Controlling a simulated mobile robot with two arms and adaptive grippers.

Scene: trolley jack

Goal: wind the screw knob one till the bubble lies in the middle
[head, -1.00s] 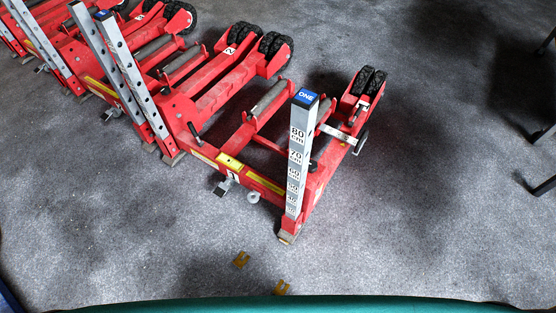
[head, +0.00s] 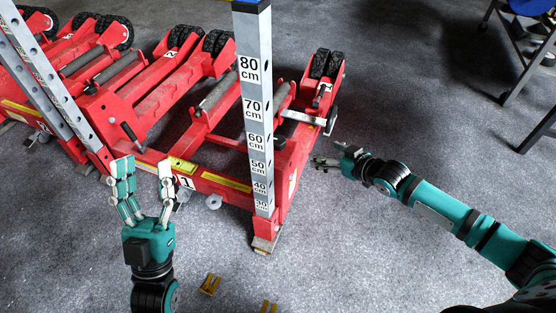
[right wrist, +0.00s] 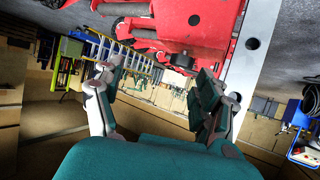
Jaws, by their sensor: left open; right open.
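A red trolley jack (head: 290,155) stands on the floor with an upright silver post (head: 256,120) marked in cm. Along its low front bar are yellow strips (head: 226,182); no bubble can be made out in them. A round grey knob-like part (head: 214,202) sits below the bar, but I cannot tell whether it is screw knob one. My left gripper (head: 144,168) is open and empty in front of the bar, left of that part. My right gripper (head: 331,156) is open and empty right of the post; it also shows in the right wrist view (right wrist: 158,72).
More red jacks with perforated posts (head: 48,80) stand close together at the left. Yellow notched pieces (head: 209,284) lie on the floor in front. A chair or stand (head: 525,50) is at the upper right.

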